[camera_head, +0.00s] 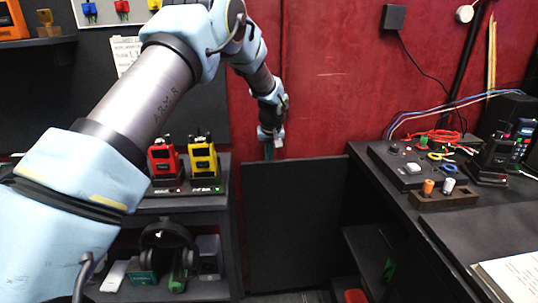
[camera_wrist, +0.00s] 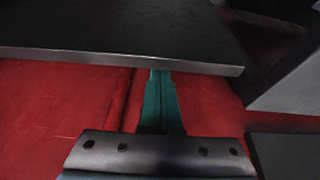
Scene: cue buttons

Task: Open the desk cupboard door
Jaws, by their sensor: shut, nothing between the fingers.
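The desk cupboard door (camera_head: 295,225) is a dark flat panel in the head view. It stands swung out to the left from the far end of the desk's front, and the cupboard interior (camera_head: 368,245) shows open beside it. My gripper (camera_head: 269,154) is at the door's top edge, left of its middle, against the red wall behind. In the wrist view, the door (camera_wrist: 120,35) crosses the top as a dark slab with a pale edge. My teal fingers (camera_wrist: 160,78) are shut and empty, with their tips at that edge. I cannot tell whether they touch it.
The desk (camera_head: 430,215) on the right carries a button box (camera_head: 410,168), a block with two small cylinders (camera_head: 445,195), cables and paper. A shelf unit (camera_head: 185,205) on the left holds red and yellow devices, with headphones below. The red wall (camera_head: 325,90) closes the back.

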